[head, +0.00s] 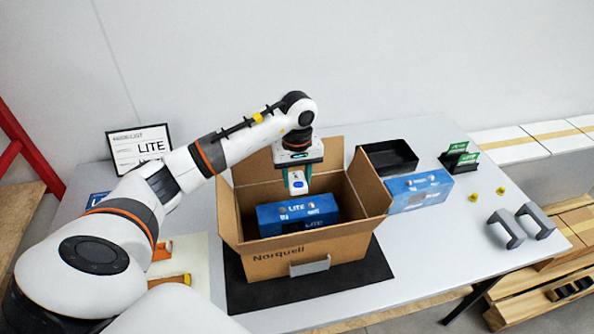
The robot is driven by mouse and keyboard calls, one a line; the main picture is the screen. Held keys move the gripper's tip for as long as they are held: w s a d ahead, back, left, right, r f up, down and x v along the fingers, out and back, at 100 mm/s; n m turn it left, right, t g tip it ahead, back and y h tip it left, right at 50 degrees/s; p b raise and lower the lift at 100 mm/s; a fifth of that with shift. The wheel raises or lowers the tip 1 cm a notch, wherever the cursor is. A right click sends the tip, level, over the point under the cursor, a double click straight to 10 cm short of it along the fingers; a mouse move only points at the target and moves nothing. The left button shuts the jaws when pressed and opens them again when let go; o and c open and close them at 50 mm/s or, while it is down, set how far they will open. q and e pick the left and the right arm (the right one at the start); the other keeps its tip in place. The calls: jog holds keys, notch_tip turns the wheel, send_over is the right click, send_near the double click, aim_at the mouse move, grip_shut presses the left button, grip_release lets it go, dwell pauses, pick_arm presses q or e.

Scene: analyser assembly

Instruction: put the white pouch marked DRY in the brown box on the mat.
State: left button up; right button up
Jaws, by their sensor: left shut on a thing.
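My left gripper (298,172) hangs point down over the open brown box (300,262). It is shut on a small white pouch (297,187) with a blue mark; the lettering is too small to read. The pouch is at the level of the box opening, above a blue LITE carton (297,213) that lies inside. I cannot tell whether the pouch touches the carton. The brown box stands on the black mat (240,292) with its flaps spread outward. My right gripper is not in view.
A second blue carton (420,192) stands right of the box, with a black tray (390,157) behind it. Green cards (458,157), yellow pieces (476,197) and grey handles (507,229) sit further right.

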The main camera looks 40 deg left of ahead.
pick_arm(q)
jog(key=b, duration=0.4)
send_over(297, 208)
notch_tip(297, 208, down, 7)
jog(key=shift+r, duration=0.15)
jog(key=shift+f+b, duration=0.8)
jog(key=shift+f, duration=0.1)
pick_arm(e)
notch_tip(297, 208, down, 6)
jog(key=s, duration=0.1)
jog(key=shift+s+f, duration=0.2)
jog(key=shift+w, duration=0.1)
pick_arm(q)
jog(key=shift+f+b, duration=0.25)
jog(key=shift+b, duration=0.15)
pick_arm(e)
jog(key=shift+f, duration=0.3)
pick_arm(q)
jog(key=o, duration=1)
jog(key=shift+o, duration=0.2)
jog(key=shift+r+p, duration=3.4)
jog(key=shift+r, duration=2.65)
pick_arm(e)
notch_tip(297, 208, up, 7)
